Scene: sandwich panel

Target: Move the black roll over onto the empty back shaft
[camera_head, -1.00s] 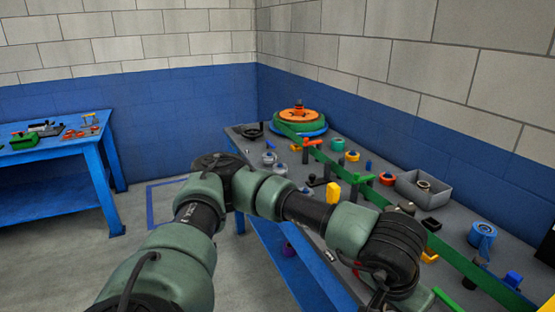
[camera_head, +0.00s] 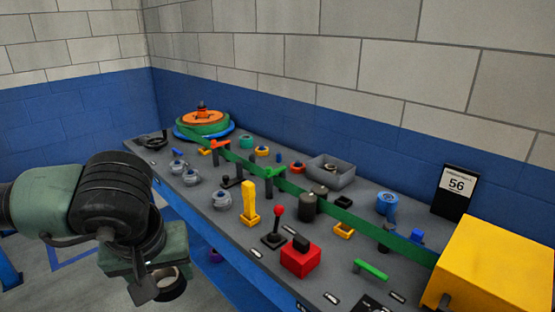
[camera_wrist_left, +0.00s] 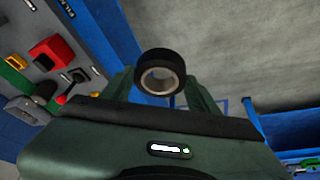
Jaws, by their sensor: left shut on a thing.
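My left gripper (camera_head: 158,281) hangs in front of the panel's left front edge, over the floor. It is shut on the black roll (camera_head: 171,284), a short dark ring with a pale inner core. In the left wrist view the black roll (camera_wrist_left: 160,72) sits between the two green fingers (camera_wrist_left: 161,92), its open bore facing the camera. The roll is well apart from the panel. A dark upright post (camera_head: 384,241) stands by the green belt; I cannot tell which post is the empty back shaft. My right gripper is not in view.
The grey panel (camera_head: 322,279) carries a yellow post (camera_head: 249,205), a red-knobbed lever (camera_head: 277,222), a red block (camera_head: 300,258) and several grey knobs. The green belt (camera_head: 345,221) runs across it.

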